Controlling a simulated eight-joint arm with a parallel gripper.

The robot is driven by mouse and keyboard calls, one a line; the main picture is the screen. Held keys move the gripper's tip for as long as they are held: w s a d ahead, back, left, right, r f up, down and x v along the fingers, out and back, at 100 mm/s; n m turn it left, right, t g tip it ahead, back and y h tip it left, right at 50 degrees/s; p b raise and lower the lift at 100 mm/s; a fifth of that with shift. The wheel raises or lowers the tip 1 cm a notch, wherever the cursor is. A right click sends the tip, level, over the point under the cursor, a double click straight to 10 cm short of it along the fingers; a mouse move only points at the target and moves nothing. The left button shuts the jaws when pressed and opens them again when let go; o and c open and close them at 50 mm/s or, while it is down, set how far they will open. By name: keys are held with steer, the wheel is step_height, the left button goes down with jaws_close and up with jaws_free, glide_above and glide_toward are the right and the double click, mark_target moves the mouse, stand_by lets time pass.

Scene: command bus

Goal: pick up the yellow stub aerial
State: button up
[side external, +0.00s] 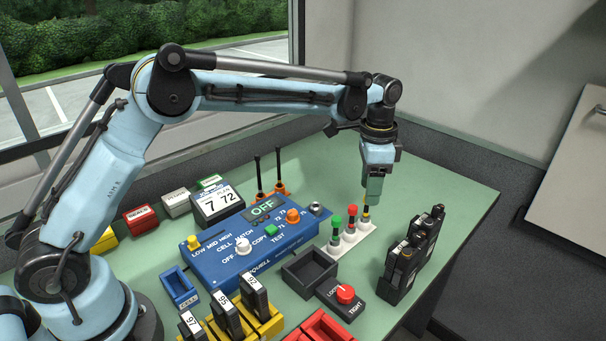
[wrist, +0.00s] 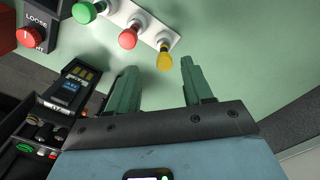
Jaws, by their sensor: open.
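The yellow stub aerial (wrist: 164,58) stands at the end of a white strip (wrist: 150,37), beside a red-topped aerial (wrist: 128,38) and a green-topped one (wrist: 84,12). In the side external view the yellow aerial (side external: 366,213) shows just below my gripper (side external: 373,198), which points down and partly hides its top. In the wrist view my gripper (wrist: 158,67) is open and empty. Its two green fingers are spread, with the yellow aerial seen in line with the gap between their tips. I see no contact.
A blue control box (side external: 225,267) is left of the strip. A dark open tray (side external: 310,270) and a red-knob box (side external: 345,298) lie in front. Black radios (side external: 405,268) stand to the right. Green table top (side external: 450,190) is clear behind and right of the strip.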

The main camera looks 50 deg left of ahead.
mark_target(366, 212)
steer(key=shift+w+a+f, duration=0.1)
steer(key=shift+f, duration=1.35)
steer(key=shift+w+a+f, duration=0.1)
steer(key=shift+f, duration=1.3)
jaws_close()
